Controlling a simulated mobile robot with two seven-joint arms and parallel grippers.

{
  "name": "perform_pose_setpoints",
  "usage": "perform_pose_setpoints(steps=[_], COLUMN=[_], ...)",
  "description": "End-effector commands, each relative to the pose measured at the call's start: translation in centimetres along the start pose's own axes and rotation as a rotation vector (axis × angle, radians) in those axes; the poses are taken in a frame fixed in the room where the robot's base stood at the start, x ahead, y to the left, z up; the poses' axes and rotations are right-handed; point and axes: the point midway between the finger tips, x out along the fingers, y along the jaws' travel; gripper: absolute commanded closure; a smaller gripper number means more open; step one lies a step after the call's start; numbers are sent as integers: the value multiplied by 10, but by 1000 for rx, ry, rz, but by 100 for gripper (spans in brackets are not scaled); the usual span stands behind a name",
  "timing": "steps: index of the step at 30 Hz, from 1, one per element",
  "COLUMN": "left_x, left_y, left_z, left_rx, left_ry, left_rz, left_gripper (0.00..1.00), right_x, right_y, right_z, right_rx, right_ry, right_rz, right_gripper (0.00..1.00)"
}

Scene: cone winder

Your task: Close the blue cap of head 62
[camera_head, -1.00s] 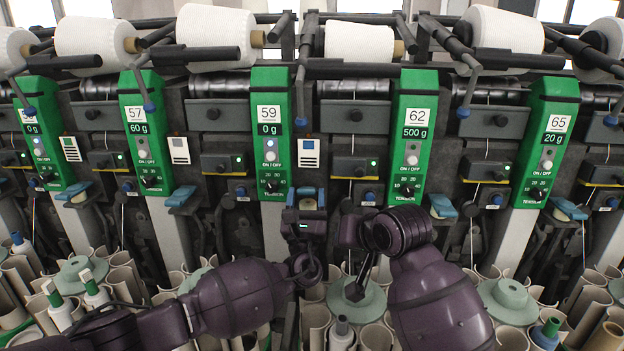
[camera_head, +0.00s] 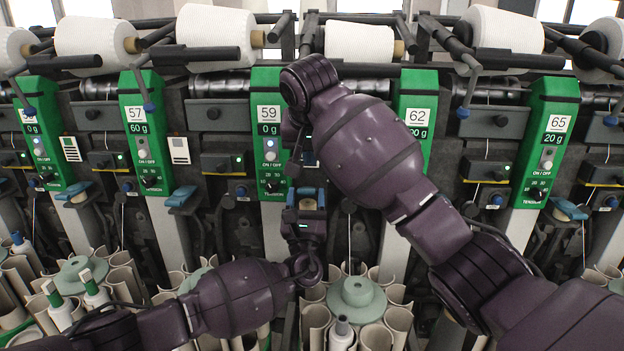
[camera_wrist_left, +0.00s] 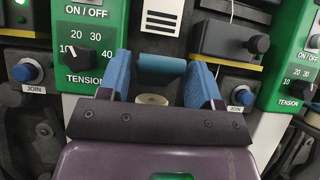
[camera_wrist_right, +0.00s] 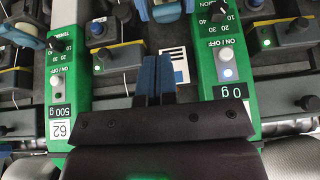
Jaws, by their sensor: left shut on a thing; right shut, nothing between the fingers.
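The head 62 panel (camera_head: 416,120) is green and partly covered by my right arm in the head view. It also shows upside down in the right wrist view (camera_wrist_right: 68,90), reading 500 g. A blue cap (camera_wrist_left: 160,70) sits between the blue fingers of my left gripper (camera_head: 306,198), with a pale round piece just below it. My left gripper is shut on this cap, between the 59 and 62 panels. My right gripper (camera_wrist_right: 155,76) is shut and empty, its fingers together in front of the machine between those panels, above my left gripper in the head view.
The head 59 panel (camera_head: 269,120) stands close to the left of both grippers. A white label card (camera_wrist_right: 174,66) lies behind my right fingers. Pale tubes and a green-grey disc (camera_head: 357,296) stand below. My right arm crosses the area right of the grippers.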

Motion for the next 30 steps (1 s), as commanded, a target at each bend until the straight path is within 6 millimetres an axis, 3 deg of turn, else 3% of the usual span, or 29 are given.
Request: perform_pose_setpoints(steps=[7, 21, 30], left_x=[0, 0, 0], left_y=[0, 0, 0], left_z=[0, 0, 0], left_rx=[0, 0, 0], left_ry=[-1, -1, -1], left_rz=[1, 1, 1], left_gripper=[84, 84, 84], right_x=[4, 75, 94], right_y=[-1, 1, 1], right_z=[-5, -4, -5], right_rx=[7, 7, 7], right_ry=[1, 1, 2], right_rz=[24, 23, 21], right_gripper=[100, 100, 100])
